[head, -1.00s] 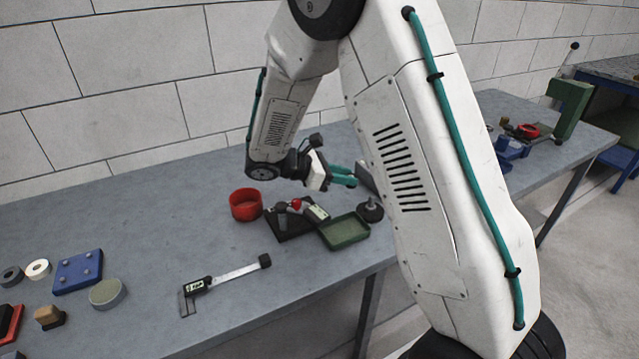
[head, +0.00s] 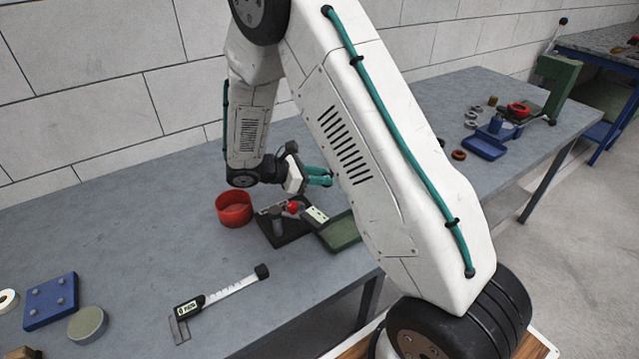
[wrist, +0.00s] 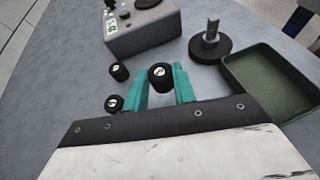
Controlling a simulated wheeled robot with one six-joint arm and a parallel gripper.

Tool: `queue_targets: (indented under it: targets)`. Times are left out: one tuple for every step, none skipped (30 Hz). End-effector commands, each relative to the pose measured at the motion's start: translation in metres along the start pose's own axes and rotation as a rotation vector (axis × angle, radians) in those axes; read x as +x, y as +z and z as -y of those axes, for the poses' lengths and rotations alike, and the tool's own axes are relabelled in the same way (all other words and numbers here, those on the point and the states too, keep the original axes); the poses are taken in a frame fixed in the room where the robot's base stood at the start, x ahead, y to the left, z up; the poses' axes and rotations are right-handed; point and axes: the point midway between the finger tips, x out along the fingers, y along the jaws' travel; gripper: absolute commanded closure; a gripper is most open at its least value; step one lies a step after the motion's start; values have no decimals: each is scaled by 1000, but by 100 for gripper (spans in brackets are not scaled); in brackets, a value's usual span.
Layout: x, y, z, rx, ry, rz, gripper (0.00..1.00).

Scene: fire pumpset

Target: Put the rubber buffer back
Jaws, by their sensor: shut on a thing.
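My gripper (wrist: 162,86), with two teal fingers, is shut on a small black rubber buffer (wrist: 160,76) with a pale metal centre. It holds the buffer above the grey bench. Two similar black buffers, one farther (wrist: 119,72) and one nearer (wrist: 113,104), lie on the bench to the left of the fingers in the wrist view. In the head view my gripper (head: 320,176) is over the bench, behind the green tray (head: 342,232); the held buffer cannot be made out there.
A black disc with a metal post (wrist: 210,45) stands beside the tray. A caliper (head: 220,300) and blue pegged plate (head: 50,302) lie left. A blue fixture (head: 486,143) stands right.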

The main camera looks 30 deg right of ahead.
Motion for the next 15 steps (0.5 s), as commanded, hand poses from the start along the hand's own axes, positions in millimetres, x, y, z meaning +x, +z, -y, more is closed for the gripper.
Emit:
queue_targets:
  targets:
    - [3, -8, 0, -4, -1, 1, 98]
    - [5, -13, 0, -5, 0, 1, 98]
    - [7, -18, 0, -5, 0, 0, 98]
    - [8, -21, 0, -4, 0, 0, 98]
    - [8, -23, 0, -2, 1, 0, 98]
    - [8, -24, 0, -1, 1, -1, 98]
    - [8, -24, 0, -1, 2, -1, 98]
    - [8, -24, 0, -1, 2, -1, 98]
    - [8, -24, 0, -1, 2, -1, 98]
    - [8, -24, 0, -1, 2, -1, 98]
    - [8, -24, 0, -1, 2, -1, 98]
    - [8, -24, 0, -1, 2, -1, 98]
    - [8, -24, 0, -2, 2, 0, 98]
    - [8, -25, 0, -2, 2, 0, 98]
    - [9, -26, 0, -2, 2, 0, 98]
